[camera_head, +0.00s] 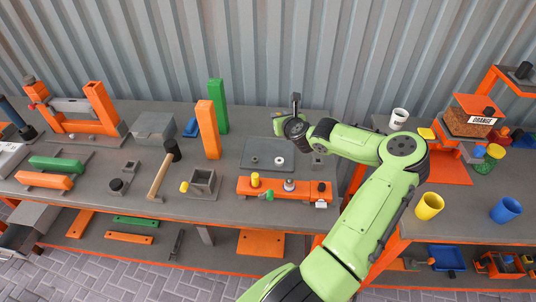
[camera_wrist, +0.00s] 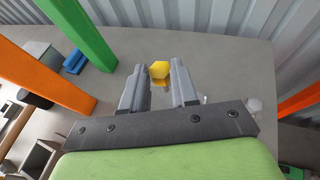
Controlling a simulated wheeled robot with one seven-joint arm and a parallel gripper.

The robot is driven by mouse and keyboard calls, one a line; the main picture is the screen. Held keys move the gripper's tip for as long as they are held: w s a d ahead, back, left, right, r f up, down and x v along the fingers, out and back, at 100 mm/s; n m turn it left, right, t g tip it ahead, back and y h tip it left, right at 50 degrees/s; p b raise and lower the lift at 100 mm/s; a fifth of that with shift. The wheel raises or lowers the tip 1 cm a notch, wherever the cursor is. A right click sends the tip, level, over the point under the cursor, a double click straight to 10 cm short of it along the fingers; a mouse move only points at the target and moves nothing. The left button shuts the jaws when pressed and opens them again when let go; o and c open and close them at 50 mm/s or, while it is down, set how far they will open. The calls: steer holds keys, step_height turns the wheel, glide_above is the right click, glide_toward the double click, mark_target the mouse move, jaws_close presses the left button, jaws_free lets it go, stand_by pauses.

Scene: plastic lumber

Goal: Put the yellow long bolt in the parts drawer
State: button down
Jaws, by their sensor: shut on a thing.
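The yellow long bolt (camera_wrist: 159,69) shows in the wrist view between the tips of my gripper (camera_wrist: 159,80), its hexagonal head facing the camera. Its shank is mostly hidden below the head. My gripper is shut on it. In the head view my gripper (camera_head: 296,103) is over the back of the left bench, near the corrugated wall, and the bolt cannot be made out there. I cannot tell for sure which container is the parts drawer; a grey box (camera_head: 155,127) stands at the back of the left bench.
An orange post (camera_head: 207,130) and a green post (camera_head: 218,106) stand upright left of my gripper. A grey plate (camera_head: 268,154) and an orange fixture (camera_head: 285,190) lie in front of it. Yellow (camera_head: 429,206) and blue (camera_head: 506,210) cups stand on the right bench.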

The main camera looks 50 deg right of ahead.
step_height(320, 180, down, 4)
steer(key=w+d+b, duration=0.1)
steer(key=b, duration=0.4)
glide_above(279, 152)
step_height(279, 152, down, 8)
steer(key=shift+a+f, duration=0.1)
steer(key=shift+f, duration=0.1)
steer(key=shift+r, duration=0.15)
steer(key=c, duration=1.3)
jaws_free()
steer(key=shift+f, duration=0.2)
steer(key=o, duration=0.4)
steer(key=shift+o, duration=0.2)
steer(key=shift+r, duration=0.1)
